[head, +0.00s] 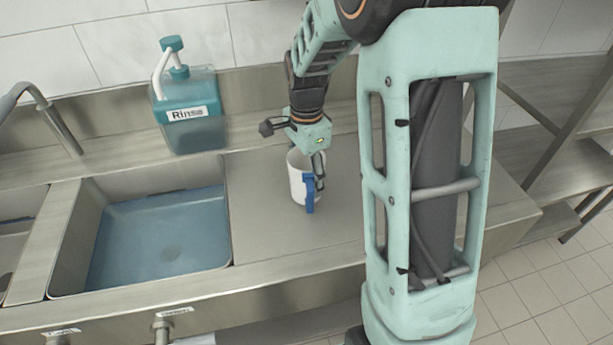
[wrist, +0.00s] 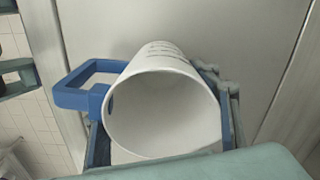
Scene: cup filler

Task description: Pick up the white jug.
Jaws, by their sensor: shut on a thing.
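The white jug (head: 299,178) with a blue handle (head: 309,193) is at the steel counter, right of the sink, in the head view. I cannot tell whether its base touches the counter. In the wrist view the jug (wrist: 165,100) shows its open, empty-looking mouth, with the blue handle (wrist: 85,88) to the left. My gripper (head: 313,162) is at the jug from above, its fingers on either side of the body. In the wrist view the gripper is shut on the jug, partly hidden by it.
A teal "Rinse" bottle (head: 187,110) stands behind the sink (head: 160,240), which holds bluish water. A tap (head: 50,110) is at the left. The steel counter (head: 270,245) is clear around the jug. Steel shelves (head: 555,110) stand at the right.

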